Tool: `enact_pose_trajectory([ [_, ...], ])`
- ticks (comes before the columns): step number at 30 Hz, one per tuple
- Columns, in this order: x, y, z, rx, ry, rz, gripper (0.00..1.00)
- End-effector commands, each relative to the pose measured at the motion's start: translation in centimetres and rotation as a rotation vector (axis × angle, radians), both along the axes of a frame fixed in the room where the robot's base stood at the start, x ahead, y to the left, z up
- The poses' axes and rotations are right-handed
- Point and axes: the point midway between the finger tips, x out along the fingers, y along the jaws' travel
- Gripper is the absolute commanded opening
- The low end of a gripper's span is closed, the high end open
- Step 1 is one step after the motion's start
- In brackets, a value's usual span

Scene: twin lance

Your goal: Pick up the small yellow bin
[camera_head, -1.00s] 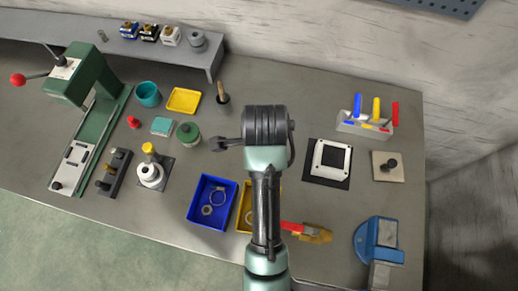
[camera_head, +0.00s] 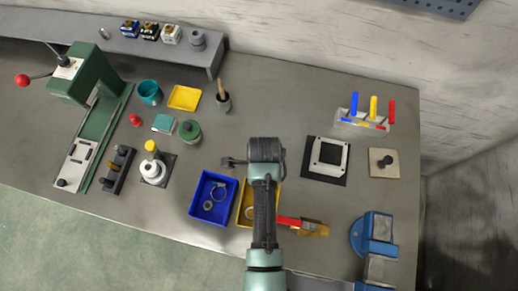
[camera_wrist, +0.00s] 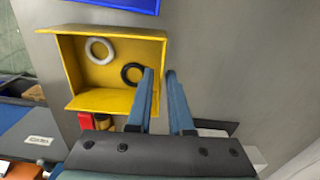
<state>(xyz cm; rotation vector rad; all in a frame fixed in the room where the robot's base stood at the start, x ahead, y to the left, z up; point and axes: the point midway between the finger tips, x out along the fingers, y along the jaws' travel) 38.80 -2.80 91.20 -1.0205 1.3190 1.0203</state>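The small yellow bin (camera_head: 243,216) stands just right of the blue bin in the head view, partly hidden by my arm. In the wrist view the yellow bin (camera_wrist: 108,102) is at upper left, with a light ring (camera_wrist: 99,51) and a black ring (camera_wrist: 132,73) inside. My gripper (camera_wrist: 160,73) is open, with a gap between its two blue fingers. In the picture the fingertips lie on either side of the bin's right wall. I cannot tell how far above the wall they are. In the head view the fingers are hidden.
The blue bin (camera_head: 194,207) sits close on the left. Red-and-yellow pliers (camera_head: 303,226) lie close on the right. A blue vise (camera_head: 372,235) is further right. A flat yellow tray (camera_head: 184,98) lies further back. The bench between the bins and the green jar (camera_head: 190,132) is mostly clear.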

Motion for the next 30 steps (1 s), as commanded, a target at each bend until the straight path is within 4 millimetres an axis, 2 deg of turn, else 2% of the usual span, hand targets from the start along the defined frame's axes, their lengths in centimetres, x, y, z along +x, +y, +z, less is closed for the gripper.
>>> enact_pose_trajectory([
  [3,0.0,0.0,-1.5,0.001,0.002,0.000,0.19],
  [7,0.0,0.0,-2.3,0.000,0.001,0.000,0.19],
  [14,0.0,0.0,-2.5,0.001,-0.001,0.000,0.19],
  [15,0.0,0.0,-2.5,0.001,-0.001,0.000,0.17],
  [18,0.0,0.0,-2.5,0.001,-0.001,0.000,0.00],
  [30,0.0,0.0,-2.5,0.001,-0.001,0.000,0.00],
])
